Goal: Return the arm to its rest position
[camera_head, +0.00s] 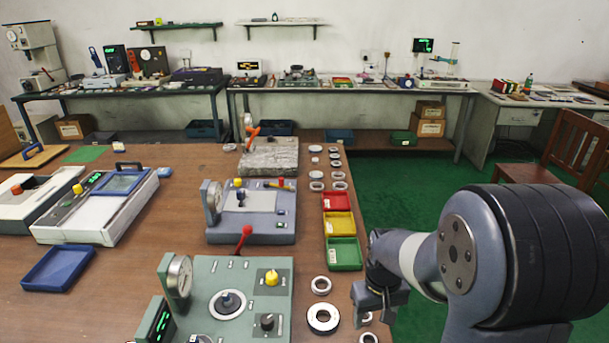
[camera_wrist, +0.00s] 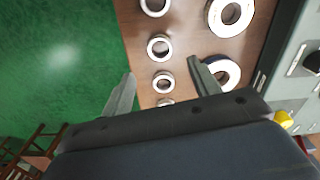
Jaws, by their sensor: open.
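My gripper (camera_head: 375,298) is at the right edge of the wooden table in the head view, beside the bearing rings. In the wrist view my gripper (camera_wrist: 163,84) is open, its two fingers wide apart with nothing held between them. A small ring (camera_wrist: 163,82) shows in the gap between the fingers, lying on the table below. More small rings (camera_wrist: 159,47) lie in a row, with larger rings (camera_wrist: 222,72) beside them. In the head view a large ring (camera_head: 323,319) and a small ring (camera_head: 321,285) lie left of my gripper. My gripper partly hides some rings.
A green gauge device (camera_head: 225,265) and a grey one (camera_head: 250,228) stand on the table (camera_head: 200,160). Red (camera_head: 336,201), yellow (camera_head: 339,225) and green (camera_head: 343,254) trays line its right side. A wooden chair (camera_head: 572,150) stands at the right. Green floor is open between.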

